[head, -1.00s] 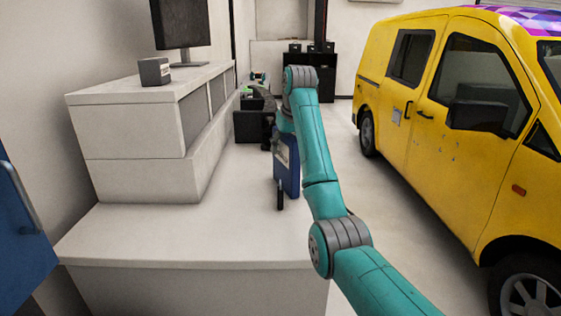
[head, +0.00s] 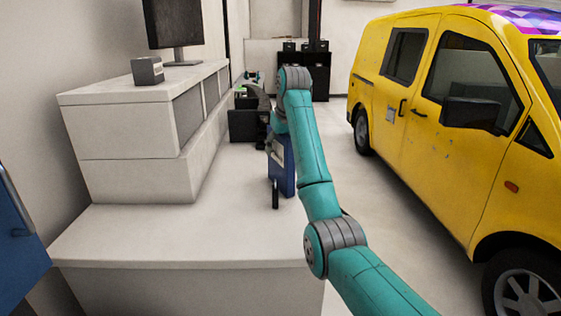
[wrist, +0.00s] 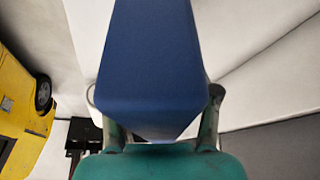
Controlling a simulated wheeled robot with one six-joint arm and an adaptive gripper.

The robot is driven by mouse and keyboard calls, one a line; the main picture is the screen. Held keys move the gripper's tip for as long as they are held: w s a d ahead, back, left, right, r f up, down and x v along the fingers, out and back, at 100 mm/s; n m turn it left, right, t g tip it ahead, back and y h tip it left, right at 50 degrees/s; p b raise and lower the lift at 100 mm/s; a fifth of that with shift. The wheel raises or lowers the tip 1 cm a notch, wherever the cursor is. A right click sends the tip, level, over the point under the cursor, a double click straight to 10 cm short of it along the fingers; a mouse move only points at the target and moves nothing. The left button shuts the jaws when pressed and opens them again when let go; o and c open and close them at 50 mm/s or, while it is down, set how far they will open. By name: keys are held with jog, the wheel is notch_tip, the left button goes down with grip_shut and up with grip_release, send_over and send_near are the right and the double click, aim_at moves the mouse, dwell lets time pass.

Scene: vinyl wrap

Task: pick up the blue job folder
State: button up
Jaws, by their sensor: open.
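The blue job folder (head: 283,163) stands upright near the right edge of the low white counter in the head view, partly covered by my arm. In the wrist view the blue folder (wrist: 155,60) fills the middle of the picture. My gripper (wrist: 155,98) is open, with one finger on each side of the folder. I cannot tell whether either finger touches it.
The white stepped counter (head: 130,240) has a raised cabinet (head: 125,150) at left with a monitor (head: 174,22). A dark bin (head: 243,126) is behind. A yellow van (head: 450,120) stands at right, with open floor between.

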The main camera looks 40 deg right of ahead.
grip_shut()
jog(key=shift+r, duration=0.1)
